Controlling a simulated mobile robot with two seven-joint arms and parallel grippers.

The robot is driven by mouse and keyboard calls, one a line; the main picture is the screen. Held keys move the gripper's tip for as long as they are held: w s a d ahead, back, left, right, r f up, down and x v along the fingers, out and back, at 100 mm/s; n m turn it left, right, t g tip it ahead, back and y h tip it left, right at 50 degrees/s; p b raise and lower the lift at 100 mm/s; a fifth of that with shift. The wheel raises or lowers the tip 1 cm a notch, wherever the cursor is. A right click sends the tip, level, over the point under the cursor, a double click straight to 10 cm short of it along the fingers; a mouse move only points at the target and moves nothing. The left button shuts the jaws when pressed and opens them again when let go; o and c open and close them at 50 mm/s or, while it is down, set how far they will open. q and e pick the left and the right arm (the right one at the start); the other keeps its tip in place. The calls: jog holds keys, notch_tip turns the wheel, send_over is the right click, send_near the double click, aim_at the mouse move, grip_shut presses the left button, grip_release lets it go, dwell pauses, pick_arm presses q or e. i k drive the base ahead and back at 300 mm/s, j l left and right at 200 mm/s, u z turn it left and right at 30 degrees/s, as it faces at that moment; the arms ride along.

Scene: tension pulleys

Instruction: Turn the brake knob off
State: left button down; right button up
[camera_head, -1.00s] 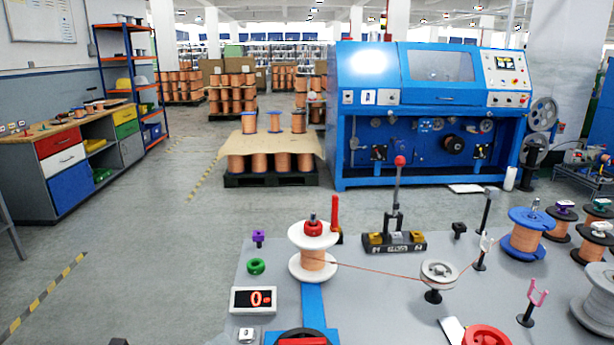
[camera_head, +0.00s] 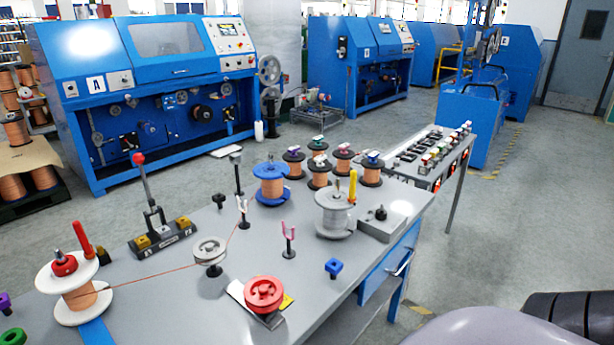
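No brake knob is labelled legibly. A red round wheel-like knob (camera_head: 264,294) sits on a small plate with white and yellow areas, near the front edge of the grey table (camera_head: 185,315). Another red knob (camera_head: 65,264) sits on top of the white spool (camera_head: 82,311) at the left, beside an upright red handle (camera_head: 84,240). A blue strip (camera_head: 97,332) runs from under this spool out of the picture. Neither gripper is in view. A grey rounded part and a black ribbed part at bottom right appear to be mine.
Copper wire runs from the white spool to a pulley (camera_head: 209,252). A side table (camera_head: 425,158) lies beyond; floor at right is clear.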

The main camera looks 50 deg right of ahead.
aim_at(381, 214)
jog(key=k+j+z, duration=0.2)
jog(key=z, duration=1.65)
